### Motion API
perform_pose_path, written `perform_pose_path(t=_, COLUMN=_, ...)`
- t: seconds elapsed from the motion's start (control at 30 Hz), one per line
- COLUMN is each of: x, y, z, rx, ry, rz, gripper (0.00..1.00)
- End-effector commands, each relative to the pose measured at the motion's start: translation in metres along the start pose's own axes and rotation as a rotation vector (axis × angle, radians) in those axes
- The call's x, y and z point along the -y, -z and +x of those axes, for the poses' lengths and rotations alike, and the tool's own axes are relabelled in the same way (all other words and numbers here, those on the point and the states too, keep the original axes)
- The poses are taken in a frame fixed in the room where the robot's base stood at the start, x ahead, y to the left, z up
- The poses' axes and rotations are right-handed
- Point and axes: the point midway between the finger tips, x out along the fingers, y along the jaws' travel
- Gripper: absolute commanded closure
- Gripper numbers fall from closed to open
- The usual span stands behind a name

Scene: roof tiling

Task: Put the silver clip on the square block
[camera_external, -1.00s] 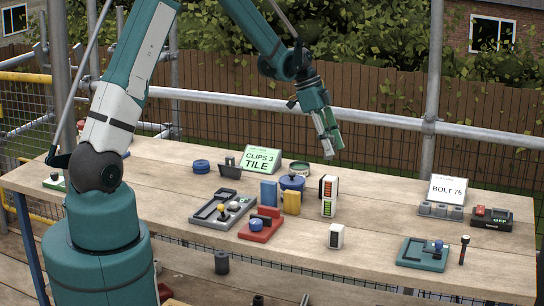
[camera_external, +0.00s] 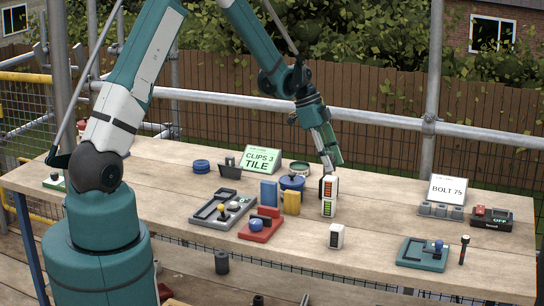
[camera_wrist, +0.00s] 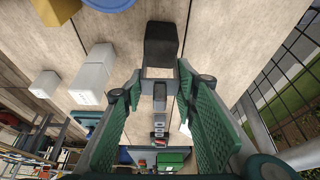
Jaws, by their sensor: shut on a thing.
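The fingertips partly overlap this block. I cannot tell which piece is the silver clip or the square block.
A yellow block (camera_external: 291,203), a blue block (camera_external: 268,192) and a blue round item (camera_external: 292,182) stand left of my gripper. A grey tray (camera_external: 222,208) and a red holder (camera_external: 260,226) lie further left. The table right of my gripper is clear up to the BOLT 75 sign (camera_external: 447,190).

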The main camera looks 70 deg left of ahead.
Motion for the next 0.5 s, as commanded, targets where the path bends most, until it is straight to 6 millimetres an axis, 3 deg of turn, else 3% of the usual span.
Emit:
perform_pose_path(t=0.13, x=0.0002, y=-0.0041, z=0.0102, rx=0.000, ry=0.000, rz=0.000, gripper=0.83)
perform_pose_path(t=0.5, x=-0.0001, y=-0.0051, z=0.0122, rx=0.000, ry=0.000, rz=0.000, gripper=0.83)
